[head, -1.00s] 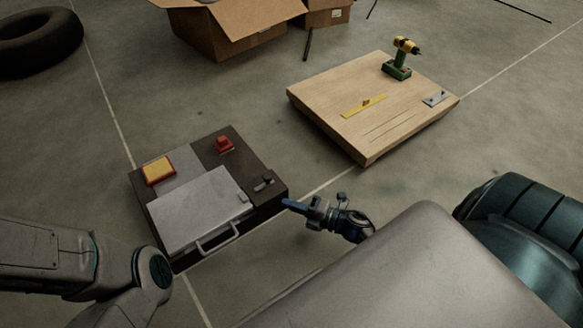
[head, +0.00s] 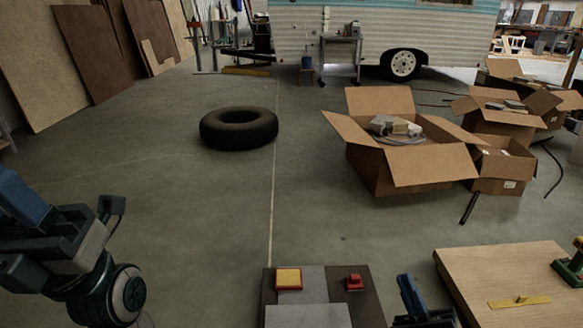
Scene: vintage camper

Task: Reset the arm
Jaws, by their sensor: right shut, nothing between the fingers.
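My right gripper (head: 408,285) shows at the bottom edge, with its blue fingers pointing up and together. It looks shut and empty, and stands between the dark panel box and the wooden board in the picture. My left gripper (head: 25,200) is large and close at the left edge, raised, with its round dark wrist joint below it. Its fingertips are partly cut off by the frame, so I cannot tell whether it is open. I see nothing held in it.
The dark panel box (head: 357,308) with yellow and red buttons lies low centre. A tire (head: 238,128) and open cardboard boxes (head: 410,165) lie farther off; a camper (head: 450,45) stands behind. Floor between is clear.

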